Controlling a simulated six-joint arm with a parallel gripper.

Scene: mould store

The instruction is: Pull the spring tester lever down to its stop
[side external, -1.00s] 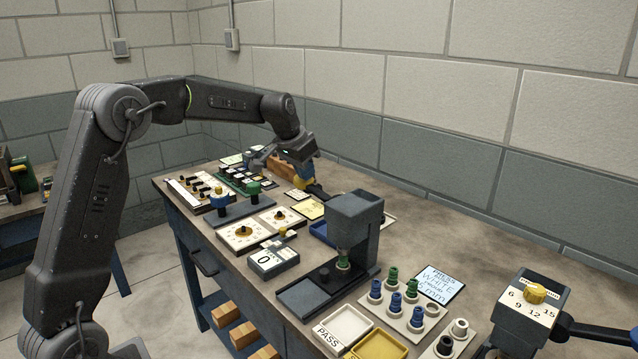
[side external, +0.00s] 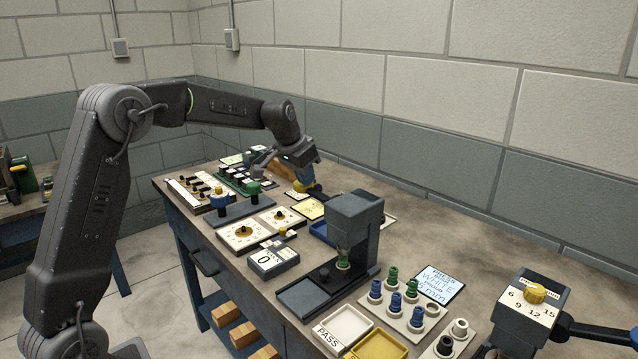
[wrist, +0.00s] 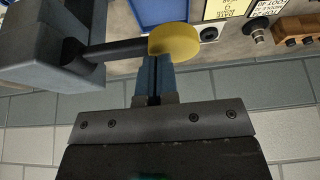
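The spring tester (side external: 355,215) is a grey press with a green part under its head. Its dark lever (wrist: 115,48) reaches out from the grey head and ends in a yellow knob (wrist: 174,42); the knob (side external: 300,187) also shows in the side external view. My gripper (side external: 308,177) is at the knob, its blue fingers pointing down. In the wrist view my gripper (wrist: 155,62) has its fingers together, with only a thin dark line between them, and their tips just beside the knob. Nothing shows between them. I cannot tell whether they touch the knob.
A display box reading 0 (side external: 273,259) stands left of the tester. A PASS tray (side external: 345,327) and a rack (side external: 402,320) of coloured parts stand in front. A numbered dial unit (side external: 528,300) stands at right.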

